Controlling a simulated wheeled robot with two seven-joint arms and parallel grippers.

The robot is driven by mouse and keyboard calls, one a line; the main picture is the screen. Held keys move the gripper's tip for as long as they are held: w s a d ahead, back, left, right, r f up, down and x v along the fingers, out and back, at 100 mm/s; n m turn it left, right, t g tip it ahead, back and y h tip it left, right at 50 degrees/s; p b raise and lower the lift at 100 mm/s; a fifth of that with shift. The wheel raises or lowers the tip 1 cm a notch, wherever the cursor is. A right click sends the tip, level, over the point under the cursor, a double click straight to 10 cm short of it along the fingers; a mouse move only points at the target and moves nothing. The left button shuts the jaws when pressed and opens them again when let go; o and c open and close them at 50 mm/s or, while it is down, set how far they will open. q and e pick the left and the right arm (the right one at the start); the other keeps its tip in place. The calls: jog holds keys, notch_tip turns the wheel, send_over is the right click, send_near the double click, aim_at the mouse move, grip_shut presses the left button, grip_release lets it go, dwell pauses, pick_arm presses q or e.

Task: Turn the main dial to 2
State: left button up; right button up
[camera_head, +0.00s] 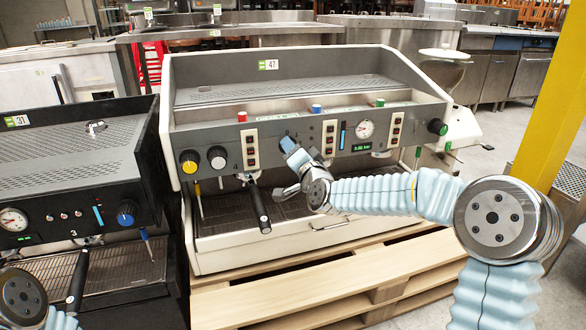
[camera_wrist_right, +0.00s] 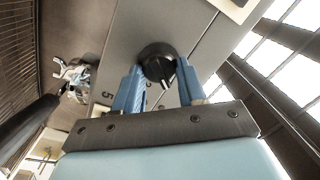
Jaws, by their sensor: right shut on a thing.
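The main dial (camera_wrist_right: 157,62) is a round black knob on the grey front panel of the espresso machine marked 47 (camera_head: 270,120). In the right wrist view its white pointer mark faces down the picture, toward my wrist. A printed 5 shows on the panel left of the fingers; the other numerals are mostly hidden. My right gripper (camera_wrist_right: 160,84) has its blue fingers shut on the dial, one on each side. In the head view the right gripper (camera_head: 289,147) is at the panel and hides the dial. My left gripper is out of view; only part of that arm shows.
A portafilter (camera_head: 259,207) hangs left of my right gripper. A darker machine (camera_head: 75,165) stands at left.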

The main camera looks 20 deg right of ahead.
jog(key=shift+f+m+h+b, duration=0.1)
jog(key=shift+m+h+b, duration=0.15)
jog(key=shift+m+b, duration=2.1)
jog(key=shift+f+m+h+b, duration=0.1)
jog(key=shift+m+h+b, duration=0.15)
jog(key=shift+m+b, duration=2.1)
jog(key=shift+m+p, duration=0.7)
jog(key=shift+m, duration=0.2)
jog(key=o, duration=1.1)
jog(key=shift+c, duration=0.2)
